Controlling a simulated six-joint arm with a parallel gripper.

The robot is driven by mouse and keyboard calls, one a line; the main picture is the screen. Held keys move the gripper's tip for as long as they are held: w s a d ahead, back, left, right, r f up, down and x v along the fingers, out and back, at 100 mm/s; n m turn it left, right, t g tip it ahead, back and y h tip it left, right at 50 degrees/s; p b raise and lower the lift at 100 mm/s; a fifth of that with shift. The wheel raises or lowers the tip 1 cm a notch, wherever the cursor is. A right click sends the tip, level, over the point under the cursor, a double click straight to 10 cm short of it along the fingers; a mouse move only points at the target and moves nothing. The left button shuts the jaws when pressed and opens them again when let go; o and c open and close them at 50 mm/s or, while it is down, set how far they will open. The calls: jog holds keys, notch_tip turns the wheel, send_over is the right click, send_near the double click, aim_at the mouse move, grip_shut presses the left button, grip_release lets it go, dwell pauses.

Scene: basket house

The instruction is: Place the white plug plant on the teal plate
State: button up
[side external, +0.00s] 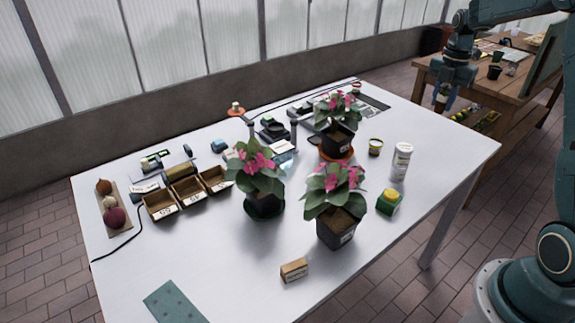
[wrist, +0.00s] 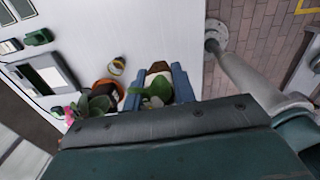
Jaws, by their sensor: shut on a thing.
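My gripper (side external: 443,92) is raised at the upper right in the side view, beyond the table's right edge. In the wrist view, its blue fingers (wrist: 157,84) are shut around the white plug plant (wrist: 150,79), which shows a pale body, brown soil and green leaves. Its lower part is hidden there, and it is small and hard to make out in the side view. A flat teal rectangular plate (side external: 175,302) with small dots lies at the table's front left, far from my gripper. Nothing is on its visible part; the frame cuts off its front.
Potted pink plants stand on the white table (side external: 215,265): one on an orange saucer (side external: 333,156), one on a dark green saucer (side external: 263,213), and a front one (side external: 336,220). A white bottle (side external: 401,162), sponge (side external: 389,202) and small box (side external: 294,270) are nearby. The front left is fairly clear.

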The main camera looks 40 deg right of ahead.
jog(key=w+a+n, duration=0.2)
jog(key=w+a, duration=0.4)
jog(key=a, duration=0.3)
jog(key=w+a+n, duration=0.3)
jog(key=w+a, duration=0.3)
jog(key=a, duration=0.3)
jog(key=w+a+n, duration=0.3)
jog(key=a+n, duration=0.1)
jog(key=a, duration=1.6)
jog(key=r+n, duration=0.1)
jog(key=n, duration=0.7)
send_over(197, 317)
notch_tip(197, 317, down, 20)
jog(key=shift+r, duration=0.15)
jog(key=o, duration=0.9)
jog(key=shift+o, duration=0.2)
